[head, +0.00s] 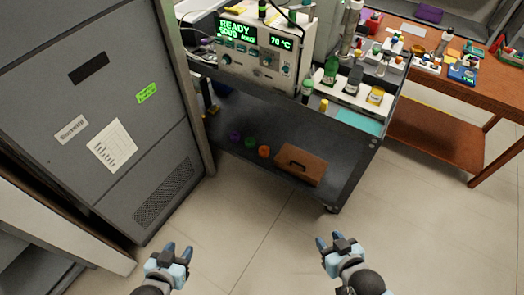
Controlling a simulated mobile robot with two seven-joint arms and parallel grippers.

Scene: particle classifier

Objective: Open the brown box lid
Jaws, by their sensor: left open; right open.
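The brown box (302,165) sits on the lower shelf of the dark cart, near the shelf's right front corner. Its lid appears closed, with a dark handle or slot on top. My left gripper (177,250) is open and empty at the bottom of the view, over the floor, to the left of the box and nearer to me. My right gripper (329,241) is open and empty, below the box in the view and well apart from it. Nothing covers the box from this viewpoint.
The dark cart (352,178) carries an instrument (262,55) and several bottles on top. Purple, green and orange (264,152) small round items lie left of the box. A grey cabinet (110,100) stands at left, a wooden table (430,120) at right. The floor (250,235) before the cart is clear.

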